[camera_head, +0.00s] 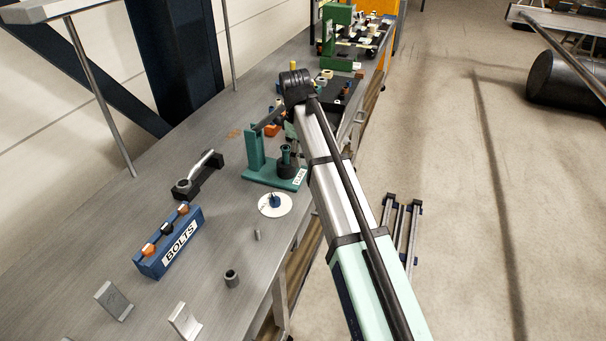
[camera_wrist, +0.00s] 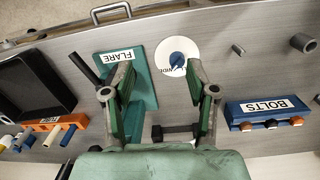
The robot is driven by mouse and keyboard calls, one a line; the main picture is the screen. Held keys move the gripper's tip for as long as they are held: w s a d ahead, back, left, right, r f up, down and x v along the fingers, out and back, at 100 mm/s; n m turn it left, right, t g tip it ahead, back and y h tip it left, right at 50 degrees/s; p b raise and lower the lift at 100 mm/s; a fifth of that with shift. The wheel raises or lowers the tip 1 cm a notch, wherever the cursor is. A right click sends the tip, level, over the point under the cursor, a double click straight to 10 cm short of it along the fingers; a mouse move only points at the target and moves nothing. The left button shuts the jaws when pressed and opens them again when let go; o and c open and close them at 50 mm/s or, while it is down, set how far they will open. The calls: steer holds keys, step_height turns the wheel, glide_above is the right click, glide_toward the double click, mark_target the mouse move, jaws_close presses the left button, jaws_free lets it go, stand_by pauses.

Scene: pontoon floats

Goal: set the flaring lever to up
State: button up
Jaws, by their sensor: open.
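The green flaring tool (camera_head: 256,152) stands on the bench in the head view, with an upright post and a green base. A dark bar, seemingly its lever, slants up from the post's top toward the right, its far end near my arm. In the wrist view the base (camera_wrist: 141,75) carries a FLARE label, and a dark rod (camera_wrist: 84,67) sticks out at its left. My gripper (camera_wrist: 160,93) is open and empty above the bench. Its left finger overlaps the tool and hides part of it; contact cannot be told.
A white disc with a blue knob (camera_head: 274,204) lies beside the tool. A blue BOLTS rack (camera_head: 168,241), a black-based fixture with a silver handle (camera_head: 200,172) and small grey parts stand nearby. An orange rack (camera_wrist: 52,124) and black tray (camera_wrist: 36,82) lie left in the wrist view.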

steer(key=shift+m, duration=0.3)
steer(key=f, duration=0.1)
steer(key=s+f, duration=0.1)
steer(key=f, duration=0.1)
steer(key=d+f, duration=0.1)
steer(key=f, duration=0.1)
steer(key=shift+s+f, duration=0.1)
steer(key=shift+s, duration=0.05)
